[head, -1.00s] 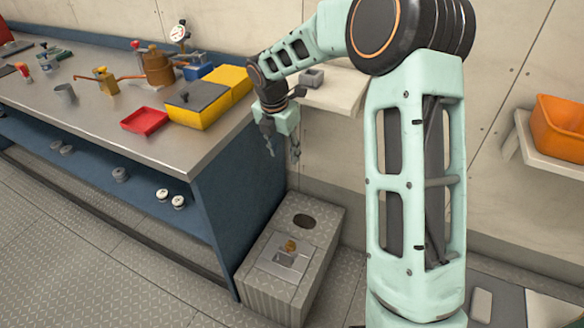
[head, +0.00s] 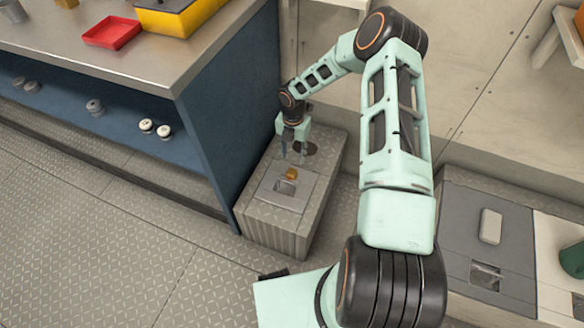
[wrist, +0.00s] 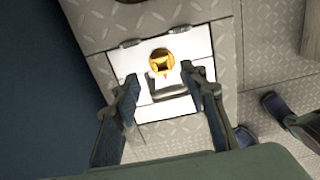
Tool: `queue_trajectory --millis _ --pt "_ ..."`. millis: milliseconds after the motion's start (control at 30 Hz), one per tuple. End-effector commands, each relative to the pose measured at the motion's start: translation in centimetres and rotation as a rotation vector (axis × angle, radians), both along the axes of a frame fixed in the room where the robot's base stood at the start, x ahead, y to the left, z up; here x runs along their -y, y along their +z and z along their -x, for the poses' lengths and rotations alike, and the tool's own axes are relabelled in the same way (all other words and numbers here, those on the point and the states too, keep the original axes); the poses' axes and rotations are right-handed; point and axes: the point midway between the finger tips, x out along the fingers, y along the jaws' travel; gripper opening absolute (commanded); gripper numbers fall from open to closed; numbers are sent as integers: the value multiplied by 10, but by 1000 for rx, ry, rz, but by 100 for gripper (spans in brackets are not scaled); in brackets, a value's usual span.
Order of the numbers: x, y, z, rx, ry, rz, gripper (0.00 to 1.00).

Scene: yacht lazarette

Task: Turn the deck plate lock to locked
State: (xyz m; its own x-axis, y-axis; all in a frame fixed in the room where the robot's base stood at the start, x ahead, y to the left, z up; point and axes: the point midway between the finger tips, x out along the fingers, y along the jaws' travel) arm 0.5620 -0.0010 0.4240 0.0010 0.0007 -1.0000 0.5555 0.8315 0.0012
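The deck plate lock (head: 291,174) is a small brass knob on a hinged plate (head: 268,191) set in the top of a grey treadplate box (head: 325,170). In the wrist view the round brass lock (wrist: 161,62) shows a raised grip, with a dark recess and flap just below it; the lock's exact turn is hard to read. My gripper (head: 293,158) points down above the box, near the lock. In the wrist view my gripper (wrist: 162,92) has its fingers spread to either side of the lock, apart from it, with nothing between them.
A blue-sided workbench (head: 225,110) stands close to the left of the box, with a red tray (head: 112,33) on top. A grey bin unit (head: 490,190) is at the right. The treadplate floor (head: 100,260) in front is clear.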

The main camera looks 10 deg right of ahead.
Motion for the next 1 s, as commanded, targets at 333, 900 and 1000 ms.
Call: queue_trajectory --millis 333,900,1000 --pt "0 -67 1 -2 -1 0 40" --pt "0 -83 0 -1 -1 1 33" --pt "0 -83 0 -1 -1 1 22"
